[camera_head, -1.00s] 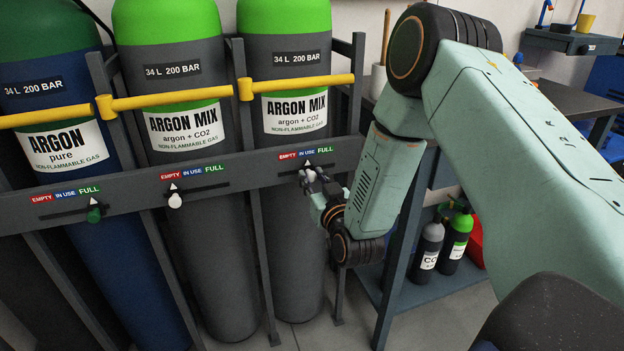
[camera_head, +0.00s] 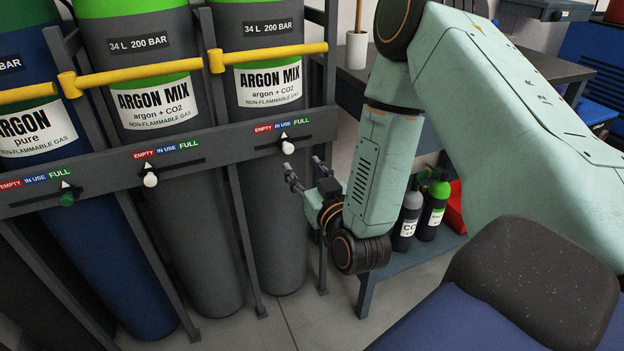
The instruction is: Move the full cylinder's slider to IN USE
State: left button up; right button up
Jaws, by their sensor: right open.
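Three tall cylinders stand in a grey rack. The right cylinder (camera_head: 270,205), labelled ARGON MIX, has a white-knobbed slider (camera_head: 288,147) with its pointer under IN USE. The middle ARGON MIX cylinder (camera_head: 190,235) has a white-knobbed slider (camera_head: 150,179) under EMPTY. The left ARGON pure cylinder (camera_head: 125,265) has a green-knobbed slider (camera_head: 66,199) under FULL. My right gripper (camera_head: 305,172) is open and empty, its fingers apart, below and right of the right slider and clear of it. My left gripper is not in view.
The rack's grey crossbar (camera_head: 222,150) carries the sliders, and yellow bars (camera_head: 140,76) cross the cylinders. A workbench (camera_head: 375,85) stands right of the rack, with small cylinders (camera_head: 433,208) on its lower shelf. A dark, rounded backrest-like object (camera_head: 530,275) fills the lower right.

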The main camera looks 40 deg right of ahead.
jog(key=shift+v, duration=1.95)
jog(key=s+a+f+g+y+p, duration=0.1)
jog(key=s+a+f+g, duration=0.15)
jog(key=f, duration=0.25)
jog(key=s+a+f+g+y+p, duration=0.1)
jog(key=s+a+f+g+y, duration=0.1)
jog(key=s+f+g, duration=0.15)
jog(key=s+a+f+g+y, duration=0.1)
jog(key=s+a+f+g, duration=0.15)
jog(key=f, duration=0.35)
jog(key=s+a+f+n+g+p, duration=0.1)
jog(key=s+g+p, duration=0.6)
jog(key=s, duration=1.2)
jog(key=shift+s+a+f+n+g, duration=0.15)
jog(key=shift+s+a+n+g, duration=0.25)
jog(key=shift+a+n+g, duration=0.5)
jog(key=shift+a, duration=0.35)
jog(key=shift+p, duration=0.4)
